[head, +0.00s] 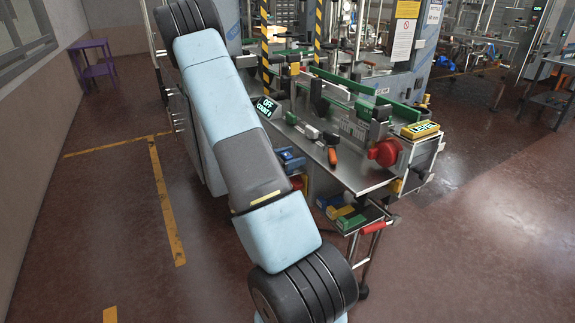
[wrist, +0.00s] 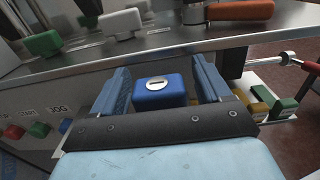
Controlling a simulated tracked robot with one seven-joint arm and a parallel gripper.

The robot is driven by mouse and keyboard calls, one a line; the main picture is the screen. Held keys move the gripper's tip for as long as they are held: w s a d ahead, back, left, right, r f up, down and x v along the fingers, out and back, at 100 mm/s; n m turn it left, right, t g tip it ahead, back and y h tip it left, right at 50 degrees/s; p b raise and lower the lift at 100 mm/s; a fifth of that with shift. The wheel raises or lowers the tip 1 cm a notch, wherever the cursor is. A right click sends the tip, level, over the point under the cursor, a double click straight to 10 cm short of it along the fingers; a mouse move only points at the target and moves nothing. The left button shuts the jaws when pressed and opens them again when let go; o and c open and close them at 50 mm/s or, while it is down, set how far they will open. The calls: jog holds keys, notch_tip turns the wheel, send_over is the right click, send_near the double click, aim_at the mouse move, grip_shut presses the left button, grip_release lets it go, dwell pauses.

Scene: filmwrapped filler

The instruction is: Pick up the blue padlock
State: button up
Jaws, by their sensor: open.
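The blue padlock (wrist: 158,100) shows in the wrist view as a small blue block with a pale oval plate and slot on its face. No shackle is visible. My gripper (wrist: 160,68) is open, with one blue finger to each side of the padlock and a gap visible on both sides. I cannot tell how far the padlock lies beyond the fingertips. In the head view my arm covers much of this place; blue shapes (head: 291,158) show beside it at the table's front left, and I cannot tell padlock from fingers there.
The metal table (head: 352,172) edge runs just above the padlock in the wrist view. A green knob (wrist: 42,44), a white piece (wrist: 120,22) and an orange handle (wrist: 240,11) lie on it. Yellow and green boxes (wrist: 262,96) sit lower right, near a red-handled bar (head: 378,227).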

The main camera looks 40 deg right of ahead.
jog(key=shift+c, duration=0.2)
jog(key=c, duration=1.2)
